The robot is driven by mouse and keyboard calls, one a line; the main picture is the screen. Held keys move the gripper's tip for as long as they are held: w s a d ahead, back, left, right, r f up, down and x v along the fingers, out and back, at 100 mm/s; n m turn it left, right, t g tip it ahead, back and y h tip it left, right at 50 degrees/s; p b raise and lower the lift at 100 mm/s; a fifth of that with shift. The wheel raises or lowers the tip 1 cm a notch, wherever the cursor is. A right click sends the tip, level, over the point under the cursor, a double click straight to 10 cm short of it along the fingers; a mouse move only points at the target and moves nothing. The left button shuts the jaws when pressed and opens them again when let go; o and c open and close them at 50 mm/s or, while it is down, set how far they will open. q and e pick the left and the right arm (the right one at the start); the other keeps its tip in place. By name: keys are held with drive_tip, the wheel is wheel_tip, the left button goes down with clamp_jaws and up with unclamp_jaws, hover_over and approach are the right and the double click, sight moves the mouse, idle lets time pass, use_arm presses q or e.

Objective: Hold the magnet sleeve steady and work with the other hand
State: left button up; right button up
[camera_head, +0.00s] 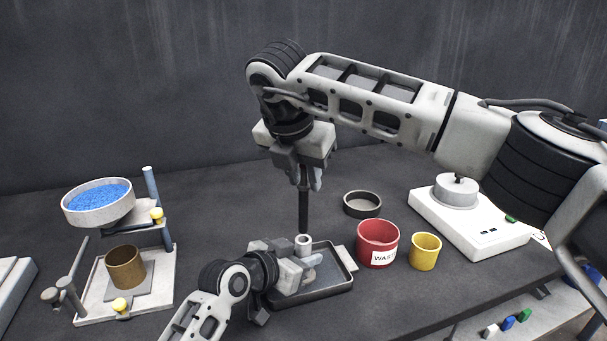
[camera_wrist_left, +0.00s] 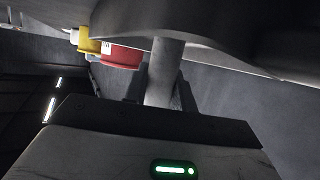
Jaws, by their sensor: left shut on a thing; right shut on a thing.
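The magnet sleeve is a light grey tube (camera_head: 303,242), upright over the dark tray (camera_head: 338,288). My left gripper (camera_head: 306,264) is low over the tray and shut on the sleeve. In the left wrist view the sleeve (camera_wrist_left: 165,72) rises between the fingers. My right gripper (camera_head: 309,180) points down above it, shut on a dark upright rod (camera_head: 303,212). The rod's lower end is right at the sleeve's mouth; I cannot tell whether it is inside. My left gripper hides part of the tray and the sleeve's lower part.
A red waste cup (camera_head: 378,244), a yellow cup (camera_head: 425,251) and a dark ring dish (camera_head: 362,203) stand right of the tray. A white scale (camera_head: 470,220) is farther right. At left is a stand with a pan of blue grains (camera_head: 98,198) and a brass cup (camera_head: 125,267).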

use_arm(q)
drive_tip(key=shift+s+f, duration=0.1)
drive_tip(key=shift+f, duration=0.4)
use_arm(e)
drive_tip(key=shift+r, duration=3.5)
use_arm(q)
drive_tip(key=o, duration=0.7)
drive_tip(key=shift+o, duration=0.2)
drive_tip(key=shift+r, duration=0.15)
use_arm(e)
drive_tip(key=shift+f, duration=0.1)
use_arm(q)
drive_tip(key=o, duration=0.5)
drive_tip(key=shift+r, duration=0.2)
drive_tip(key=c, duration=0.6)
